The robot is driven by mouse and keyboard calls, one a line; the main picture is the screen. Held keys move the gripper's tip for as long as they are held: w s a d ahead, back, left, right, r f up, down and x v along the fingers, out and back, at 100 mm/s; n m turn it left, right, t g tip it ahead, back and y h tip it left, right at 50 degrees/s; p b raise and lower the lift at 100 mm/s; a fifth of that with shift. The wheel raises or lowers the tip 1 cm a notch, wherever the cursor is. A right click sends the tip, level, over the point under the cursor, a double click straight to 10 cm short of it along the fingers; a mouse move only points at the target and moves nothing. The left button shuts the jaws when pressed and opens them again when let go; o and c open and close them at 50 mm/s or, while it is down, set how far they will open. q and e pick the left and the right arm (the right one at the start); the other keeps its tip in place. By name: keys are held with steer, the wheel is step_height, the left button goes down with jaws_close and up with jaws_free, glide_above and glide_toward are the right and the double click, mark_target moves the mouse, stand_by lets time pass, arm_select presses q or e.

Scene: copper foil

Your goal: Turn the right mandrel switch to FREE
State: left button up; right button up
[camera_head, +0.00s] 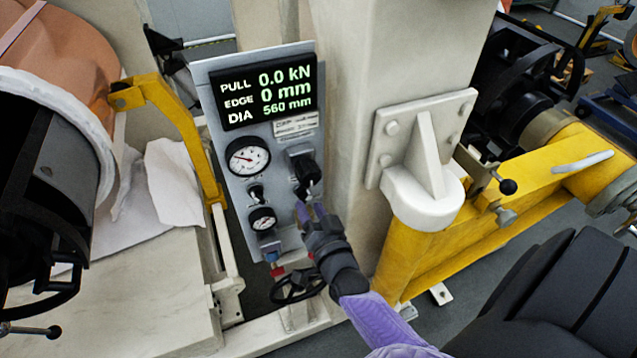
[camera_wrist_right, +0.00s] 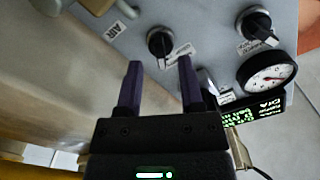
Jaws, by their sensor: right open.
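The grey control panel (camera_head: 228,120) stands upright in the head view. A black switch (camera_head: 307,172) is on its right side and a smaller switch (camera_head: 256,192) is on its left. The wrist view shows a black knob (camera_wrist_right: 160,42) with a pale pointer just beyond my fingertips, and another knob (camera_wrist_right: 257,25) to the right. Their small labels are too blurred to read. My right gripper (camera_head: 316,212) is in front of the panel, below the black switch. In the wrist view its purple fingers (camera_wrist_right: 160,63) are apart, with nothing between them. My left gripper is out of view.
The panel carries a lit display (camera_head: 268,90), a large gauge (camera_head: 248,157) and a small gauge (camera_head: 262,220). A black handwheel (camera_head: 297,285) is below. A pale column (camera_head: 405,60) stands right of the panel, and a yellow bar (camera_head: 175,120) runs left of it.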

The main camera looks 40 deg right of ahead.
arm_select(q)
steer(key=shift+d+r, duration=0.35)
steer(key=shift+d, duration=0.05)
arm_select(e)
steer(key=v, duration=0.6)
steer(key=shift+s, duration=0.15)
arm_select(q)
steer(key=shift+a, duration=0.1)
arm_select(e)
steer(key=shift+a, duration=0.1)
